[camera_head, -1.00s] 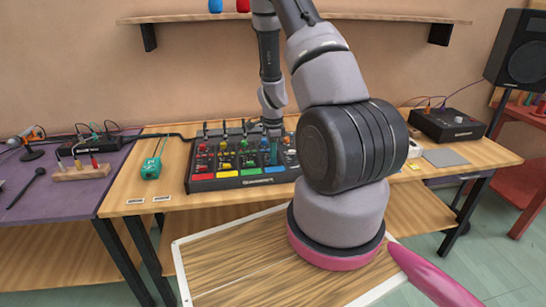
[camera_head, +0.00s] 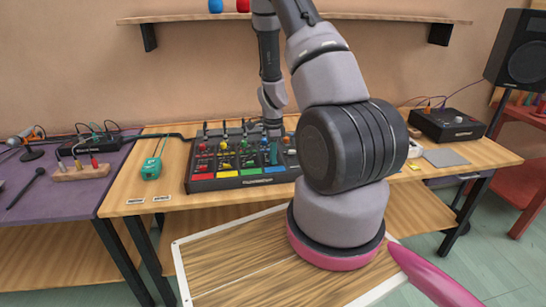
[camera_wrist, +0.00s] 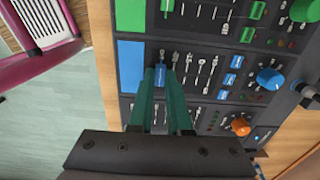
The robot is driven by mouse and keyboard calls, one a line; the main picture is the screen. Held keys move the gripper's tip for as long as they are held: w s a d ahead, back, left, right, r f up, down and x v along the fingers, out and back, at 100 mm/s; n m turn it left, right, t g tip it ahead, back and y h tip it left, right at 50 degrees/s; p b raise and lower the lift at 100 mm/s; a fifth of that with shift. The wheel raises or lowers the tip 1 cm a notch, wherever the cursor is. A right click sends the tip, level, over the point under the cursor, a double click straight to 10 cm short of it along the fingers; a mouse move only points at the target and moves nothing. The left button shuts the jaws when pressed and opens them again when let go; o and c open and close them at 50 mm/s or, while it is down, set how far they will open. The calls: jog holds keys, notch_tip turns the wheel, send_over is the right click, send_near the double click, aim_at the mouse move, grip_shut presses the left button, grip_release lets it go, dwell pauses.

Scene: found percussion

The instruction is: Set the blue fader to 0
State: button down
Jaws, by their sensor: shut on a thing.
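The mixer (camera_head: 230,181) lies on the wooden table with red, yellow, green and blue channels. The blue channel's label strip (camera_wrist: 131,66) is at the left in the wrist view, and it also shows at the mixer's front edge in the head view (camera_head: 274,170). The blue fader (camera_wrist: 160,77) is a small blue cap close to that strip. My gripper (camera_wrist: 162,73) has its two teal fingers on either side of the cap and is shut on it. In the head view my gripper (camera_head: 273,158) reaches down over the blue channel. The fingers partly hide the fader's track.
Blue buttons (camera_wrist: 231,78), a blue knob (camera_wrist: 269,78) and an orange knob (camera_wrist: 241,127) lie along the channels. A green fader cap (camera_wrist: 167,5) is close by. A teal device (camera_head: 152,168) stands left of the mixer, and a black box (camera_head: 447,124) stands to the right.

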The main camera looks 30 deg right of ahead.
jog(key=w, duration=0.1)
jog(key=w+d, duration=0.1)
jog(key=w, duration=0.3)
jog(key=shift+w+d, duration=0.1)
jog(key=shift+d, duration=0.15)
jog(key=c, duration=0.9)
grip_release()
jog(key=shift+o, duration=0.2)
jog(key=shift+r, duration=0.1)
notch_tip(320, 180, up, 11)
